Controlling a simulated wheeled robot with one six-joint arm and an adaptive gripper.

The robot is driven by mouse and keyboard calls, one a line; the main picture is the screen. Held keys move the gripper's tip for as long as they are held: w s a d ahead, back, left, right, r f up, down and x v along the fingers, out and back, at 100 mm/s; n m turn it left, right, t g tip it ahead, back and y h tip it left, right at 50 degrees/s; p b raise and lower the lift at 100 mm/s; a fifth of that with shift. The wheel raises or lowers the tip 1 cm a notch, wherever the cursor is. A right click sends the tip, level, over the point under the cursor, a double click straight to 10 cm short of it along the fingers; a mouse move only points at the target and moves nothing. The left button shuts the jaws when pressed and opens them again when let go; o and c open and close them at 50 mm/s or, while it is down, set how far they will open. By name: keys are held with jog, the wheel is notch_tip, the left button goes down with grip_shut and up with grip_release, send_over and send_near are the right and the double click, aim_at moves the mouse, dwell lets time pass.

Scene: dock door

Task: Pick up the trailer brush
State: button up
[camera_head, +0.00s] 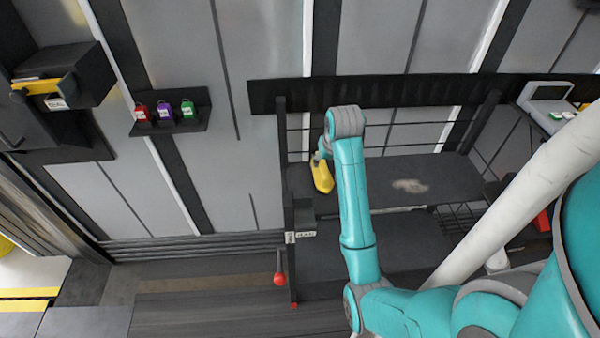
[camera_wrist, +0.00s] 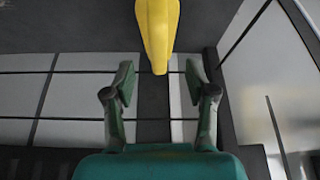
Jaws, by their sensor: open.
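A yellow tapered object, likely the trailer brush (camera_head: 322,178), is at the left end of the dark shelf, next to my gripper. In the wrist view the same yellow brush (camera_wrist: 157,30) comes down from the top edge, its narrow tip ending between and just beyond my fingertips. My gripper (camera_wrist: 158,82) is open, with one finger on each side of the tip and visible gaps on both sides. In the head view my gripper (camera_head: 318,156) is small and partly hidden by my wrist. I cannot tell whether the brush touches it.
The dark shelf (camera_head: 375,184) carries a pale smudge (camera_head: 409,185). A dark upright post stands left of the brush, with a red knob (camera_head: 280,279) low beside it. A wall ledge holds red, purple and green items (camera_head: 165,112). A black box (camera_head: 65,75) is at upper left.

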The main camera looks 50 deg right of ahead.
aim_at(323, 163)
jog(key=shift+w+d+r, duration=0.2)
jog(key=shift+r, duration=0.3)
jog(key=shift+w+d+r, duration=0.15)
jog(key=shift+w+r, duration=0.05)
jog(key=shift+r, duration=0.25)
jog(key=x, duration=0.5)
jog(key=shift+w+f, duration=0.1)
jog(key=shift+w, duration=0.05)
jog(key=shift+x, duration=2.7)
jog(key=shift+d, duration=0.15)
grip_shut()
